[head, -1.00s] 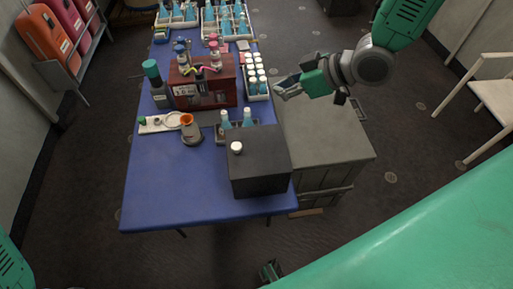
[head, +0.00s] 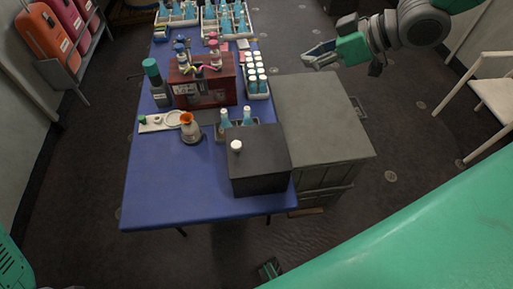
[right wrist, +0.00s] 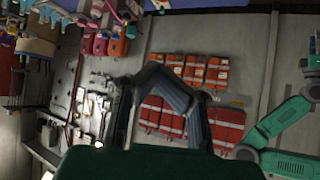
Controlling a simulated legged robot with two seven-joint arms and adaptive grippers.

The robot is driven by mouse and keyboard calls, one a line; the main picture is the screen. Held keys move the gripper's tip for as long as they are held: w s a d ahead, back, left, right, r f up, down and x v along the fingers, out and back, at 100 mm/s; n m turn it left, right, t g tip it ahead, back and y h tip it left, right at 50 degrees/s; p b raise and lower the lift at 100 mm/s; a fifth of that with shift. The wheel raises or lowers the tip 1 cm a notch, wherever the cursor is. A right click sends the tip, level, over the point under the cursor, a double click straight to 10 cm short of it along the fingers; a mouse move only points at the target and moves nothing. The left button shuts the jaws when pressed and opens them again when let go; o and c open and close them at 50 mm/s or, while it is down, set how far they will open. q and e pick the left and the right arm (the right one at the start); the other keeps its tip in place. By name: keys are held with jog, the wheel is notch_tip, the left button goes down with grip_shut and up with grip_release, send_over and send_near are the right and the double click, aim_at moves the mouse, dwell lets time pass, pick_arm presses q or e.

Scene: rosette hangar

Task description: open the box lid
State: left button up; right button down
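A dark box (head: 259,170) with a flat closed top and a white round knob (head: 236,146) at its left edge stands on the blue table's right front part. A larger grey chest (head: 320,115) with a flat closed lid stands on the floor against the table's right side. Which one the task means, I cannot tell. My right gripper (head: 318,55) is above and behind the chest's far edge, apart from both boxes. Its fingers (right wrist: 158,75) seem to meet at the tips in the right wrist view, with nothing held.
The blue table (head: 165,195) has a clear front left part. A red-brown case (head: 205,88), a rack of white-capped bottles (head: 256,80) and an orange-topped flask (head: 189,127) stand farther back. A white chair (head: 492,95) is at the right.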

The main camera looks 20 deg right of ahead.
jog(key=s+d+r, duration=0.4)
jog(key=d+r, duration=1)
jog(key=s+d+r, duration=0.4)
jog(key=d+r, duration=0.9)
jog(key=d, duration=0.2)
jog(key=shift+s+r, duration=0.15)
jog(key=shift+r, duration=0.25)
jog(key=c, duration=1.1)
grip_release()
dwell(0.8)
dwell(0.4)
jog(key=shift+r, duration=4)
